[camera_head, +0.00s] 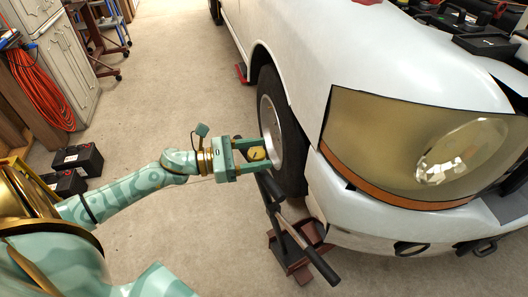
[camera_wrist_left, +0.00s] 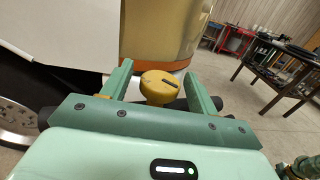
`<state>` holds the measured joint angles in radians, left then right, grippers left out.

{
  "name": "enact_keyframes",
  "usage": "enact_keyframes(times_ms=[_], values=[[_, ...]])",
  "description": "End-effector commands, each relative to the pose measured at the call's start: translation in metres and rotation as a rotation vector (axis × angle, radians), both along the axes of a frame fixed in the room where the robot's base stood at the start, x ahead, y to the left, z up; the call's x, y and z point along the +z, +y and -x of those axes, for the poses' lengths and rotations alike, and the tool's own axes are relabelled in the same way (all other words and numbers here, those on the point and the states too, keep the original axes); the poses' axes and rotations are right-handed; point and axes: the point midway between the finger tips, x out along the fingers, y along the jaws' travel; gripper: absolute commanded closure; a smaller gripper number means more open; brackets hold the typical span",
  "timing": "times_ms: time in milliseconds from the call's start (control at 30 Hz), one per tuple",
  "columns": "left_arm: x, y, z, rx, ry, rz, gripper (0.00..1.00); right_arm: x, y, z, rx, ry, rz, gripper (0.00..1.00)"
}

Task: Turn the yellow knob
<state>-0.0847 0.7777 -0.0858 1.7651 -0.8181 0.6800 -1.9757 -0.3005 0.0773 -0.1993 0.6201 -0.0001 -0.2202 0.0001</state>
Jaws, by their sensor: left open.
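The yellow knob (camera_head: 257,154) is a small round cap with a dark slot mark, near the truck's front wheel. In the left wrist view the knob (camera_wrist_left: 160,86) sits between the two green fingers. My left gripper (camera_head: 265,153) is open, with one finger on each side of the knob. In the left wrist view, gaps show between the knob and the left gripper's fingers (camera_wrist_left: 158,76). The knob's mount is mostly hidden. My right gripper is not in view.
The white truck (camera_head: 400,60) and its front wheel (camera_head: 268,120) are close beyond the gripper. A dark bar (camera_head: 310,250) with a red-brown stand (camera_head: 285,245) lies below. Black batteries (camera_head: 78,160) are at left. A workbench (camera_wrist_left: 280,65) stands farther off. Floor between is clear.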

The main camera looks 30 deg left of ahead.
Motion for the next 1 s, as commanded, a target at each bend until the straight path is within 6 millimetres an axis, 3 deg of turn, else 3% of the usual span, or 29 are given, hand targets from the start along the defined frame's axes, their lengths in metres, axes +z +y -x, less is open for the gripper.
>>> enact_keyframes(times_ms=[200,467,633,1000], values=[[0.0004,-0.0130,-0.0130,-0.001,0.000,0.001,0.41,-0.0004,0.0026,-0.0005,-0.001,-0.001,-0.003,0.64],[0.0001,-0.0137,-0.0139,0.000,0.001,0.001,0.41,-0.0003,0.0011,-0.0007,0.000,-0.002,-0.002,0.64],[0.0000,-0.0135,-0.0138,0.000,0.001,0.001,0.83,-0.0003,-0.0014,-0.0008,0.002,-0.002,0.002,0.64],[0.0018,-0.0131,-0.0138,0.050,0.001,0.002,0.83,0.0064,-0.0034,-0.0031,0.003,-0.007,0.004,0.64]])
